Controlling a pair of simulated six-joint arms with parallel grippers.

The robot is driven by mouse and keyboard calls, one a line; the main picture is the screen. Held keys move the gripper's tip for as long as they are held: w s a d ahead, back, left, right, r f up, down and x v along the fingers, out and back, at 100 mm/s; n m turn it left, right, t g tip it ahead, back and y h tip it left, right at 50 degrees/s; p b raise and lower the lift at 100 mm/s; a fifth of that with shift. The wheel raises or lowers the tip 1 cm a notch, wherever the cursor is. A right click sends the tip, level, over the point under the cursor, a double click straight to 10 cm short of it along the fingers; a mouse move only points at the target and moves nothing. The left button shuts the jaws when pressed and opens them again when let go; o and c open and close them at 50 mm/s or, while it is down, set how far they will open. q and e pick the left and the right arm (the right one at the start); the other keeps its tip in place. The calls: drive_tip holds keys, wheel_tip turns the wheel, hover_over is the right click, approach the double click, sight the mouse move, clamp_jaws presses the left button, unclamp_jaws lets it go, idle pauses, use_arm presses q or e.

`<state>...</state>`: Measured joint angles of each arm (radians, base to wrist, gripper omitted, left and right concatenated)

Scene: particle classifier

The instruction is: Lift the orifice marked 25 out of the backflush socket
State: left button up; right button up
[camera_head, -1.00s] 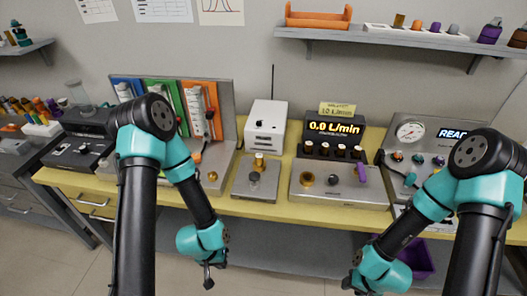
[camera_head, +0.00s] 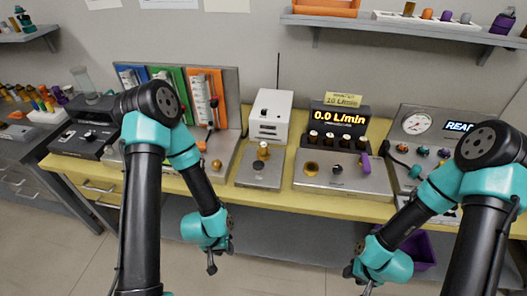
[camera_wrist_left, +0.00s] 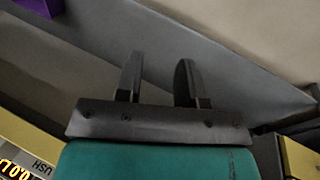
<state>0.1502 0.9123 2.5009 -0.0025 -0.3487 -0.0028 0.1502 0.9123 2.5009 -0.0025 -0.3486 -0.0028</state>
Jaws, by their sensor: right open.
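A flow station (camera_head: 320,182) with a 0.0 L/min display (camera_head: 335,116) stands on the yellow bench. Its top carries a brass ring (camera_head: 311,168), a dark round fitting (camera_head: 337,170) and a purple piece (camera_head: 364,164). In the left wrist view, letters ending in "USH" (camera_wrist_left: 42,165) show beside the display. No mark 25 is readable, so I cannot tell which piece is that orifice. My left gripper (camera_head: 211,262) hangs in front of the bench, open and empty in the left wrist view (camera_wrist_left: 157,82). My right gripper (camera_head: 360,280) hangs lower right, open, apart from the station.
A grey plate with a brass-coloured piece (camera_head: 263,152) and a white box (camera_head: 270,115) stand left of the station. A gauge panel (camera_head: 415,122) stands right. A purple bin (camera_head: 420,250) is below the bench. A shelf (camera_head: 400,28) hangs above.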

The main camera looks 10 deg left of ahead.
use_arm(q)
drive_tip(key=o, duration=0.5)
